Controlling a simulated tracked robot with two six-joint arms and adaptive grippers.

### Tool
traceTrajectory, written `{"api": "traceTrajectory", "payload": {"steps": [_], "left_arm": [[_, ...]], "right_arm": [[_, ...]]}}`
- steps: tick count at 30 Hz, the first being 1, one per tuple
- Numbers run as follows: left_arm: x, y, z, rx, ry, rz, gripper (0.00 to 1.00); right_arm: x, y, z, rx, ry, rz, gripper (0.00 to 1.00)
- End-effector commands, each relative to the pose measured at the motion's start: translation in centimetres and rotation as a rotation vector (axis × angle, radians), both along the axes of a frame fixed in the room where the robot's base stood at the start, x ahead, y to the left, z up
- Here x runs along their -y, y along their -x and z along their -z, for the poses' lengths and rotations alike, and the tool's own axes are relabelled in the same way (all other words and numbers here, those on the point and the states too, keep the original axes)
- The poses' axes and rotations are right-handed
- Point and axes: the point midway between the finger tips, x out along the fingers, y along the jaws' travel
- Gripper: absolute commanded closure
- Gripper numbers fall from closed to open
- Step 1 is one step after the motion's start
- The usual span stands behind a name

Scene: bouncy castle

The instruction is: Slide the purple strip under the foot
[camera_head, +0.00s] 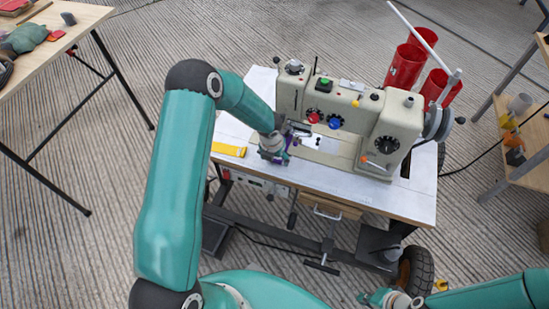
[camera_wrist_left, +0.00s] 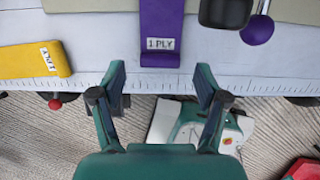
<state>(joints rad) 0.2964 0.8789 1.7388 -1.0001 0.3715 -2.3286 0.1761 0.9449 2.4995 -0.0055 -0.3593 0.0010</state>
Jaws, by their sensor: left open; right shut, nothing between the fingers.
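The purple strip (camera_wrist_left: 161,25), labelled "1 PLY", lies on the table, its near end close to the ruled front edge; its far end is outside the left wrist view. My left gripper (camera_wrist_left: 160,82) is open and empty, its fingertips just short of the strip's near end and on either side of its line. In the head view the left gripper (camera_head: 274,156) is low over the table, in front of the cream sewing machine (camera_head: 345,115). I cannot make out the foot, which my arm and the machine head largely hide. My right gripper (camera_head: 372,298) is shut and empty, low at the right.
A yellow strip (camera_wrist_left: 33,60), also labelled "1 PLY", lies left of the purple one. A dark square piece (camera_wrist_left: 225,12) and a purple knob (camera_wrist_left: 258,29) are to its right. Red thread cones (camera_head: 405,66) stand behind the machine. The table's right front (camera_head: 400,203) is clear.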

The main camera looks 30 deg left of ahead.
Motion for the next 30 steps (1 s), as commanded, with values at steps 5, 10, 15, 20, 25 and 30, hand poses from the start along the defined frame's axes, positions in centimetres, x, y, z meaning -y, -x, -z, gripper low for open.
{"api": "traceTrajectory", "payload": {"steps": [5, 10, 15, 20, 25, 30], "left_arm": [[0.1, 0.5, -2.9, 0.003, 0.0, -0.001, 0.26], [0.3, 1.1, -6.3, 0.004, -0.001, -0.001, 0.26], [0.4, 1.7, -9.2, 0.003, 0.0, -0.001, 0.26], [0.5, 2.1, -10.6, 0.0, 0.0, 0.0, 0.26], [0.6, 2.2, -10.9, -0.001, 0.0, 0.0, 0.26], [0.6, 2.2, -10.9, -0.001, 0.0, 0.0, 0.26]], "right_arm": [[0.0, 0.0, 0.0, 0.0, 0.0, 0.0, 1.0], [0.0, 0.0, 0.0, 0.0, 0.0, 0.0, 1.0], [0.0, 0.0, 0.0, 0.0, 0.0, 0.0, 1.0], [0.0, 0.0, 0.0, 0.0, 0.0, 0.0, 1.0], [0.0, 0.0, 0.0, 0.0, 0.0, 0.0, 1.0], [0.0, 0.0, 0.1, 0.0, 0.0, 0.0, 1.0]]}}
